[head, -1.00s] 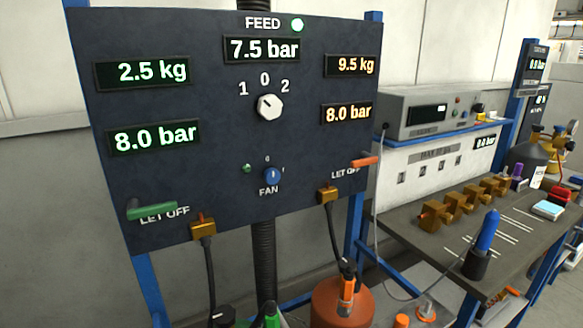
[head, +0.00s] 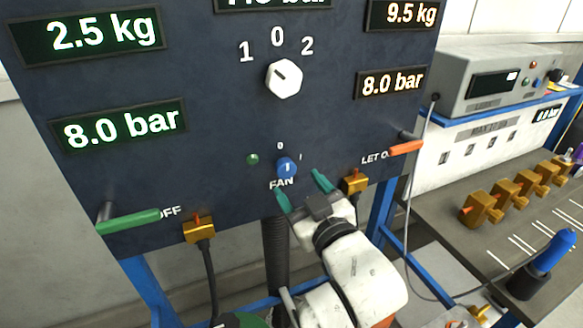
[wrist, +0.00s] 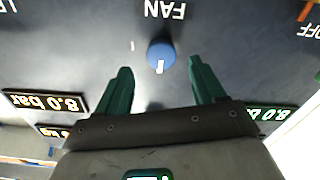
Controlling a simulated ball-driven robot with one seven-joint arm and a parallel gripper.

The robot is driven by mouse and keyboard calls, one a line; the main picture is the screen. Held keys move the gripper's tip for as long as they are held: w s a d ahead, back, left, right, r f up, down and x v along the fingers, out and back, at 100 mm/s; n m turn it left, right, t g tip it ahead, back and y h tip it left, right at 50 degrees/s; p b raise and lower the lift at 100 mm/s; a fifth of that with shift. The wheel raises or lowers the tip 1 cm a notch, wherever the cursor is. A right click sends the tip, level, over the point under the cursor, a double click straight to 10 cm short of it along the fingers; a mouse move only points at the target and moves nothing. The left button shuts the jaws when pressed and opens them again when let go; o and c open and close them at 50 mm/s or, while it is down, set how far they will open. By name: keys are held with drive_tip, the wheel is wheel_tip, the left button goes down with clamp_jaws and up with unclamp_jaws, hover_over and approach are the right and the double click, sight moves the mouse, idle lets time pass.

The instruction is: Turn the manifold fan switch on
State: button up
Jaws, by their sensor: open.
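The blue fan switch (head: 286,168) is a round knob with a white mark, low on the dark panel (head: 210,80) above the word FAN. In the head view its mark points up, toward the 0. The I label is to its upper right. A small green lamp (head: 253,159) sits left of it. My gripper (head: 301,187) is open, its two green fingers pointing at the panel just below and right of the knob. In the wrist view the knob (wrist: 161,55) appears beyond and between the fingertips (wrist: 159,65), apart from them. Nothing is between the fingers.
A white selector knob (head: 284,79) is above the fan switch. An orange let-off lever (head: 406,148) and a brass fitting (head: 355,182) are to the right. A green lever (head: 130,220) and another brass fitting (head: 199,229) are at lower left.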

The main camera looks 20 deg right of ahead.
sight(288, 173)
drive_tip(key=shift+w+a+p, duration=0.1)
drive_tip(key=shift+w+p, duration=0.25)
drive_tip(key=shift+w, duration=2.4)
drive_tip(key=c, duration=1.1)
